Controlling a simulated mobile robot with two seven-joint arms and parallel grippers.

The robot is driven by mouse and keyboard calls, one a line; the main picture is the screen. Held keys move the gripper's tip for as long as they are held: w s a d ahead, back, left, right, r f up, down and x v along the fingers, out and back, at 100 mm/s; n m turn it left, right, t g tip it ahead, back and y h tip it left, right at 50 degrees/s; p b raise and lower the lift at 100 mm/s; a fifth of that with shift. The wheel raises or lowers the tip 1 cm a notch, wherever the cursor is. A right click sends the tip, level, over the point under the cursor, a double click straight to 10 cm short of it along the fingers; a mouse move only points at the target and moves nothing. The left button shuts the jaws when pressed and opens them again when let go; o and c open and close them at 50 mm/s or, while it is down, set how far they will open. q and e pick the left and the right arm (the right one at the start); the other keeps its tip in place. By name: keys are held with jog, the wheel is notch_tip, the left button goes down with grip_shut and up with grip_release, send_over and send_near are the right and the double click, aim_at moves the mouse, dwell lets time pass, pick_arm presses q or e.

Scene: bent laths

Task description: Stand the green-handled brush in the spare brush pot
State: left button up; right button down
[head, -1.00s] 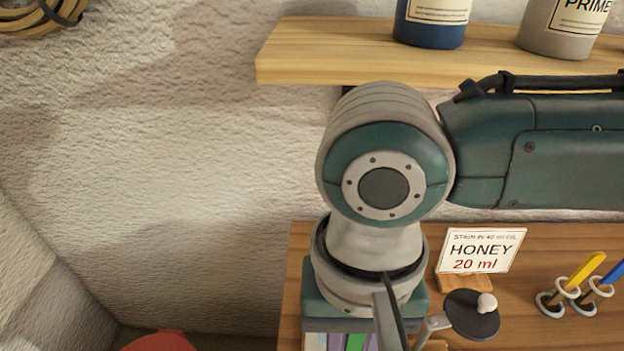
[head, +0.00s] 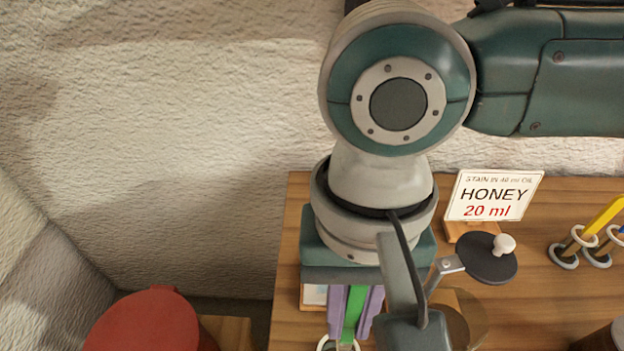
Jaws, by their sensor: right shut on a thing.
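My right gripper (head: 354,312) points down and is shut on the green handle (head: 355,308) of the brush, which shows as a green strip between the two purple fingers. The handle looks roughly upright. The brush's lower end is out of frame or hidden. A pale ring (head: 338,345) shows at the bottom edge below the fingers; it may be a pot's rim, and I cannot tell whether the brush is inside it. Two ringed holders stand at the right, one with a yellow handle (head: 603,216). My left gripper is not in view.
A HONEY 20 ml card (head: 493,196) stands on the wooden bench (head: 290,290). Close right of my gripper are a grey upright piece (head: 402,275) and a black disc with a white knob (head: 488,260). A red rounded thing (head: 145,322) is at lower left.

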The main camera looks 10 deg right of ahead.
aim_at(343, 341)
jog(key=shift+f+b, duration=0.5)
jog(key=shift+f, duration=0.3)
jog(key=shift+f+b, duration=1.35)
jog(key=shift+f, duration=1.2)
jog(key=c, duration=0.8)
grip_release()
jog(key=r, duration=0.6)
jog(key=w+r+p, duration=0.1)
jog(key=r, duration=0.3)
jog(key=shift+w+d, duration=0.1)
jog(key=shift+d, duration=0.05)
jog(key=shift+f, duration=0.1)
